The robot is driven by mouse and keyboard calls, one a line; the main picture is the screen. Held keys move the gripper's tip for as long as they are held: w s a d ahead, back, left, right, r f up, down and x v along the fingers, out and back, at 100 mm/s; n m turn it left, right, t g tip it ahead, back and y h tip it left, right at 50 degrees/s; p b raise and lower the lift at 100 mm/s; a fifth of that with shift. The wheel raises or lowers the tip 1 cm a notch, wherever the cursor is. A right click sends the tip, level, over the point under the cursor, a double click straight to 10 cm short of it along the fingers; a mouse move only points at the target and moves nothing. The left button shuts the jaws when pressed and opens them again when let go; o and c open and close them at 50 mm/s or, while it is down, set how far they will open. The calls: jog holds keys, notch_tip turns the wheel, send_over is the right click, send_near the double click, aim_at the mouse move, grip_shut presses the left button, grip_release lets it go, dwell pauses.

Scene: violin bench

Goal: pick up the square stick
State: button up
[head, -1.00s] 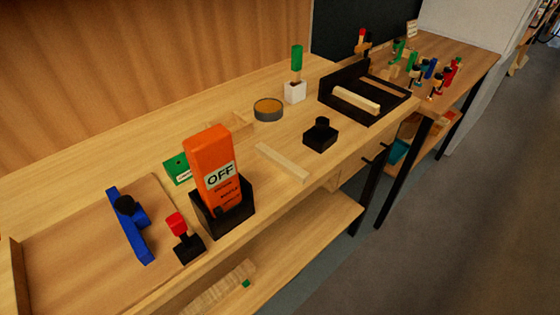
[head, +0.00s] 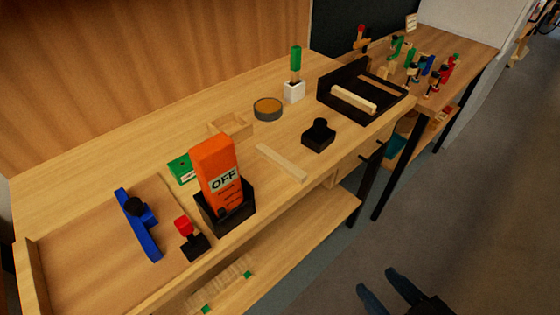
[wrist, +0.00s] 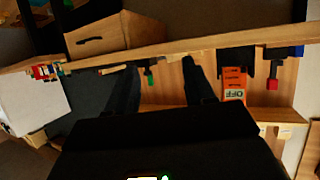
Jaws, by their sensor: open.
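A pale, straight-edged wooden stick (head: 281,162) lies flat on the bench top, between the orange OFF box and the small black block. A second pale stick (head: 353,98) lies in the black tray farther right. My gripper (head: 376,281) shows at the lower right of the head view, over the floor in front of the bench and well apart from both sticks. In the wrist view my gripper (wrist: 160,78) has its two dark fingers spread with nothing held between them. I cannot clearly make out the stick in the wrist view.
The orange OFF box (head: 216,168) stands in a black holder left of the stick. The black block (head: 318,134) is to its right, an open wooden box (head: 230,125) behind. The black tray (head: 393,107) is farther right. A blue tool (head: 138,222) lies at left.

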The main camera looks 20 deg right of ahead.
jog(key=w+f+n+y, duration=0.1)
jog(key=w+f+y, duration=0.1)
jog(key=w, duration=1.1)
jog(key=n+y, duration=0.3)
send_near(282, 161)
jog(key=w, duration=0.1)
jog(key=shift+g, duration=0.5)
jog(key=p+x, duration=0.1)
jog(key=x, duration=0.2)
jog(key=p+x, duration=0.1)
jog(key=x, duration=0.3)
jog(key=shift+w+r, duration=0.1)
jog(key=shift+r, duration=0.15)
jog(key=shift+w+a+f, duration=0.25)
jog(key=shift+w+f, duration=0.05)
jog(key=shift+w, duration=0.2)
jog(key=shift+c, duration=0.2)
grip_shut()
jog(key=shift+r, duration=0.1)
